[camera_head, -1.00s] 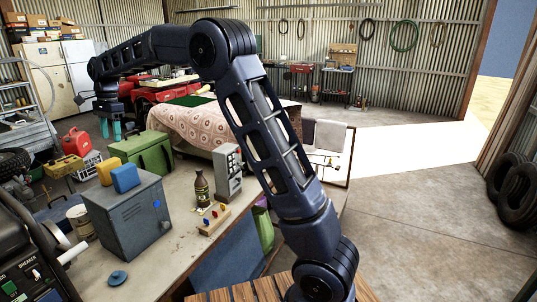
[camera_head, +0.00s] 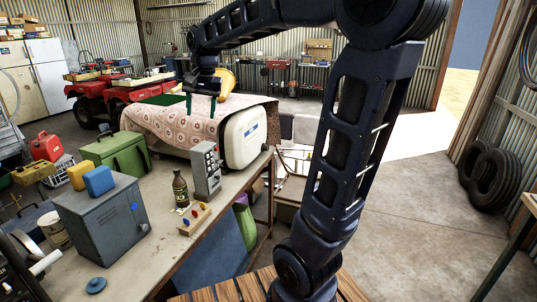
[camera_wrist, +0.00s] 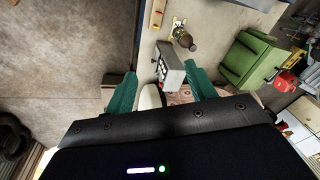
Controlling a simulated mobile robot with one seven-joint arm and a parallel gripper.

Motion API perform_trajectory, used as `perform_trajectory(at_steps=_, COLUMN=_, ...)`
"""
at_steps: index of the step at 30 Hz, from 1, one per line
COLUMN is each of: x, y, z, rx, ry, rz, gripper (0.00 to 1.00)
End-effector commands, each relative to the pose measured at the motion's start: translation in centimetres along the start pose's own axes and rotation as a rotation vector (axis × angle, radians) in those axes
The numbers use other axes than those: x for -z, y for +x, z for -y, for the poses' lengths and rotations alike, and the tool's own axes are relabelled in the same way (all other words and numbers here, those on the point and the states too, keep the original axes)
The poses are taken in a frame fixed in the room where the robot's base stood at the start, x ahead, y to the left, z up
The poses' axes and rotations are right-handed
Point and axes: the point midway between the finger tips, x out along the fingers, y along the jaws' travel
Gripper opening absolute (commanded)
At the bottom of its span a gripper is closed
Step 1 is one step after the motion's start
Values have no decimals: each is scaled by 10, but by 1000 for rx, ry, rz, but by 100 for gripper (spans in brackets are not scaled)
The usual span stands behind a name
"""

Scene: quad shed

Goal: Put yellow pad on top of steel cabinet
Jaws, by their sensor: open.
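The steel cabinet (camera_head: 92,226) is a grey-blue box on the bench at the left of the head view. A yellow block (camera_head: 79,175), probably the yellow pad, shows behind a blue block (camera_head: 98,181) at the cabinet's top. Its underside is hidden, so I cannot tell whether it rests on the cabinet. My gripper (camera_head: 200,104) is open and empty, far from the cabinet, in front of the patterned cloth. Its teal fingers also show in the wrist view (camera_wrist: 160,72), with nothing between them gripped.
A brown bottle (camera_head: 180,187), a grey switch box (camera_head: 206,170) and a small board with coloured knobs (camera_head: 194,219) stand right of the cabinet. A green box (camera_head: 117,153) is behind it. A cream rounded case (camera_head: 246,137) stands at the bench's far end. The floor at right is open.

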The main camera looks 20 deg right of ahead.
Motion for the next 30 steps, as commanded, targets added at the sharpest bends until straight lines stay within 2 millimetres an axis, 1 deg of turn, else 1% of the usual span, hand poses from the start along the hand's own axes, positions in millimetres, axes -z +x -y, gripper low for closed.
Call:
perform_trajectory(at_steps=1, x=-8, y=-3, z=-21, rx=1, ry=-17, rz=-18, gripper=55)
perform_trajectory(at_steps=6, x=-36, y=-3, z=-79, rx=-7, ry=-99, rz=-72, gripper=55)
perform_trajectory(at_steps=10, x=-61, y=2, z=-120, rx=-21, ry=-165, rz=-113, gripper=55)
perform_trajectory(at_steps=15, x=-97, y=15, z=-168, rx=-48, ry=-246, rz=-162, gripper=55)
perform_trajectory(at_steps=18, x=-115, y=24, z=-190, rx=-65, ry=-290, rz=-185, gripper=55)
perform_trajectory(at_steps=21, x=-129, y=32, z=-204, rx=-80, ry=-323, rz=-203, gripper=55)
perform_trajectory(at_steps=25, x=-139, y=38, z=-215, rx=-91, ry=-348, rz=-213, gripper=55)
perform_trajectory(at_steps=30, x=-142, y=40, z=-218, rx=-95, ry=-357, rz=-215, gripper=55)
